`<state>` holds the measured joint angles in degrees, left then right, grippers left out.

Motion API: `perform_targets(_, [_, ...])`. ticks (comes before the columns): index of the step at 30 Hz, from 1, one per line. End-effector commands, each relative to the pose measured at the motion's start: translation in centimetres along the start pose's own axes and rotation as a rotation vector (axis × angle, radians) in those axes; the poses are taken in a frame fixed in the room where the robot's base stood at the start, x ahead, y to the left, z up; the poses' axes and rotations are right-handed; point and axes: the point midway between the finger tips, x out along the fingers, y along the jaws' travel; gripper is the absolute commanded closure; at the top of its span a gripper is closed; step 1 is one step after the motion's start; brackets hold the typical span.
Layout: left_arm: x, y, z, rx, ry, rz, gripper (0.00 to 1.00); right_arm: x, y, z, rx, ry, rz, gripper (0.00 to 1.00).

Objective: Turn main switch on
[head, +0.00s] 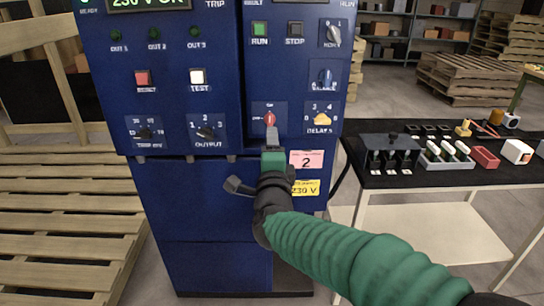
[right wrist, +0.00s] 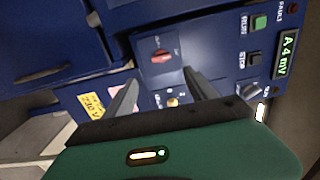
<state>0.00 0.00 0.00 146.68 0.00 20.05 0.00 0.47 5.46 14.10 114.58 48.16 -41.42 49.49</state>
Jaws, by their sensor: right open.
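The main switch is a small red rotary knob (head: 269,117) on a plate on the blue cabinet's right-hand front panel. It also shows in the right wrist view as a red knob (right wrist: 161,57). Its printed labels are too small to read surely, and I cannot tell its setting. My right gripper (head: 271,134) is just below and in front of the knob. In the right wrist view the open right gripper (right wrist: 160,77) has one finger on each side of the knob's line, with nothing between them. I cannot tell whether a finger touches it. My left gripper is not in view.
The blue cabinet (head: 205,215) carries other controls: a delays knob (head: 322,118), an output knob (head: 206,132), and RUN (head: 259,28) and STOP (head: 295,29) buttons. A black-topped table (head: 430,180) with small parts stands right. Wooden pallets (head: 60,205) lie left.

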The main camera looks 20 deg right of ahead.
Motion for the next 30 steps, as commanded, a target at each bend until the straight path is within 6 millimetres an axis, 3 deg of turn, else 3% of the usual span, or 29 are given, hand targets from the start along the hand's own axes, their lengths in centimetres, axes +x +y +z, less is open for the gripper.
perform_targets(3, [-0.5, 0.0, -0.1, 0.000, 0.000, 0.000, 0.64, -2.6, -0.2, 0.1, -0.001, -0.002, -0.001, 0.35])
perform_targets(6, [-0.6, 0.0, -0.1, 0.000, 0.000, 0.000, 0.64, -3.9, 0.0, 0.0, 0.000, 0.000, 0.001, 0.35])
perform_targets(17, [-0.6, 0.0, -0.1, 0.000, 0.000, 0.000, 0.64, -4.5, 0.2, 0.0, -0.002, -0.001, 0.002, 0.35])
perform_targets(19, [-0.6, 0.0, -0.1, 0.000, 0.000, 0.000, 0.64, -4.5, 1.0, 0.2, -0.044, -0.021, 0.024, 0.35])
perform_targets(20, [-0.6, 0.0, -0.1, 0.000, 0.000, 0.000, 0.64, -4.5, 1.9, 0.4, -0.087, -0.044, 0.045, 0.35])
perform_targets(23, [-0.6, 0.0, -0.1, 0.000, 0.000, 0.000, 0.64, -5.3, 7.4, 1.3, -0.341, -0.183, 0.176, 0.35])
perform_targets(27, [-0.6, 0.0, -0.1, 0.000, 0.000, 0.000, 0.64, -9.8, 18.4, 0.6, -0.802, -0.481, 0.423, 0.35])
perform_targets(30, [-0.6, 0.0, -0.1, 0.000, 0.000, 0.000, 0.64, -13.9, 24.2, -1.3, -1.041, -0.677, 0.562, 0.35])
